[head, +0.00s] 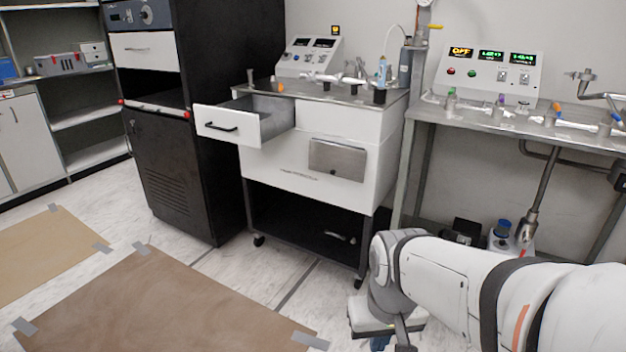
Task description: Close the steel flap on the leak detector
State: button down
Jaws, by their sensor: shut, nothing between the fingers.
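The leak detector is a white cart (280,168) with a steel top, standing in the middle of the head view. The steel flap (338,160) is a grey rectangular panel on the right of its white front. It looks nearly in line with the front; I cannot tell whether it stands slightly out. My gripper (402,332) is at the bottom of the view, below and to the right of the flap, and well apart from it. It is shut and empty, pointing down, partly hidden by my wrist and cut by the frame edge.
A drawer (222,124) of the cart is pulled out at the upper left. A black cabinet (180,190) stands left of the cart. A steel table (500,115) with instruments stands at right. Brown taped sheets (160,305) lie on the floor in front.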

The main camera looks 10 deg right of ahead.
aim_at(343, 160)
jog(key=z, duration=0.15)
jog(key=k, duration=0.3)
jog(key=u, duration=1.55)
jog(key=i, duration=1.2)
jog(key=z, duration=1.95)
jog(key=i, duration=1)
